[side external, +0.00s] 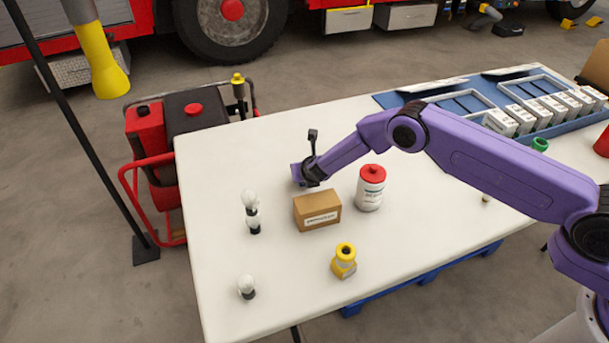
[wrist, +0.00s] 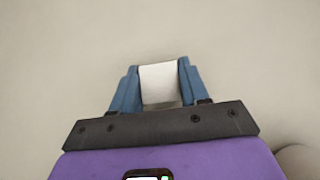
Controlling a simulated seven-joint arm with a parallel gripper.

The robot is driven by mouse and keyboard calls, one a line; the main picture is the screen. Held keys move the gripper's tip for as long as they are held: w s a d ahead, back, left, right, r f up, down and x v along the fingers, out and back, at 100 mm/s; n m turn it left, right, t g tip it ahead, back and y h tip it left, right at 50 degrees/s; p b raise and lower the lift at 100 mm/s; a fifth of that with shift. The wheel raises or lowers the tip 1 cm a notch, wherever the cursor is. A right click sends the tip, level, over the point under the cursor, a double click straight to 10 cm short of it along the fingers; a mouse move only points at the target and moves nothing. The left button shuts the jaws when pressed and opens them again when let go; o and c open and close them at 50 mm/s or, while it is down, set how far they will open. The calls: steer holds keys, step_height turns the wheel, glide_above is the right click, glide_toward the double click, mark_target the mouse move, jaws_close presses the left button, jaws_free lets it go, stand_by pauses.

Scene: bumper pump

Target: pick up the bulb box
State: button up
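In the wrist view, a small white box (wrist: 160,82) sits between the two blue fingers of my gripper (wrist: 158,70). It fills the gap, and both fingers appear to touch its sides. No print shows on the face I see, so I cannot confirm from a label that it is the bulb box. In the side view my gripper (side external: 301,175) is low over the white table, just behind a brown cardboard box (side external: 317,211). The white box and fingertips cannot be made out there. Whether the white box is clear of the table cannot be told.
A white canister with a red lid (side external: 370,188) stands right of the cardboard box. A blue tray (side external: 490,88) of white boxes lies at the back right.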

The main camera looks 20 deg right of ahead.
steer(key=shift+c, duration=0.6)
steer(key=shift+r, duration=0.15)
